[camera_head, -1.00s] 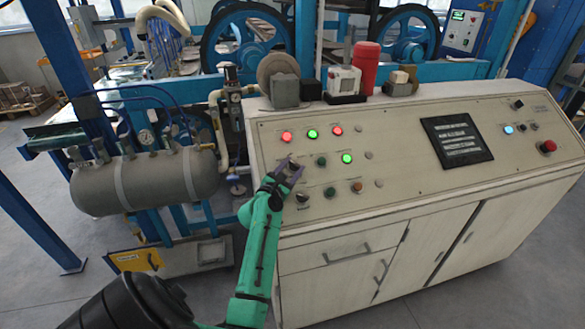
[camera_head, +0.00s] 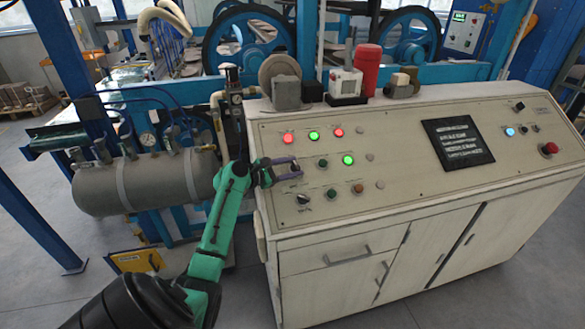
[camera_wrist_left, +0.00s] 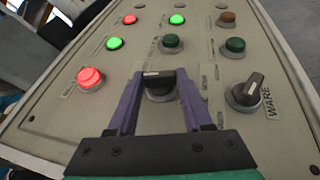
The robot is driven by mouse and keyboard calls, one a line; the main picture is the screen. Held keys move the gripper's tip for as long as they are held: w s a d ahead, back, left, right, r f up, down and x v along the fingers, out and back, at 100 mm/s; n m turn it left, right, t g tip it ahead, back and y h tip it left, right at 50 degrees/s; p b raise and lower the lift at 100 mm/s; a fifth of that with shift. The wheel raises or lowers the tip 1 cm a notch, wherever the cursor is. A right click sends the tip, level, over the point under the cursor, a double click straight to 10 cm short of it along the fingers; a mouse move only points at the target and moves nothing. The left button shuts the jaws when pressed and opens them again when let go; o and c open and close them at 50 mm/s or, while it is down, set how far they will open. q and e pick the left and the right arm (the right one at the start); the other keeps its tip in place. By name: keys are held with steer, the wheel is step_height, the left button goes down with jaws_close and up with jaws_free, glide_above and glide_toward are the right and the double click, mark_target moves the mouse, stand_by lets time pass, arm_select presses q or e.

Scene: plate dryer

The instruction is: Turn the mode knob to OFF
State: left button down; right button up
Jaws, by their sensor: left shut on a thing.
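My left gripper (camera_head: 284,170) is at the left part of the sloped control panel (camera_head: 395,165). In the left wrist view its purple fingers (camera_wrist_left: 157,100) stand on both sides of a black knob (camera_wrist_left: 159,82) and are shut on it. The knob's label is hidden or too small to read, so I cannot tell its setting. A second black knob (camera_wrist_left: 246,92) sits to the right in the left wrist view, with its pointer tilted; it also shows below the gripper in the head view (camera_head: 303,199). My right gripper is not in view.
Red lamps (camera_wrist_left: 90,77) and green lamps (camera_wrist_left: 115,43) glow near the held knob. Dark green buttons (camera_wrist_left: 235,46) lie beyond it. A dark display (camera_head: 457,142) and a red button (camera_head: 550,148) are farther right. A tank (camera_head: 147,182) stands left of the console.

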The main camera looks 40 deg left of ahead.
arm_select(q)
steer(key=shift+w+a+r+m+g+h, duration=0.1)
steer(key=shift+a+m+g+h, duration=0.05)
steer(key=shift+m+g+h, duration=0.85)
steer(key=shift+c, duration=1.6)
jaws_free()
steer(key=b+v, duration=0.2)
steer(key=v, duration=1.2)
steer(key=shift+s, duration=0.25)
steer(key=shift+a, duration=0.1)
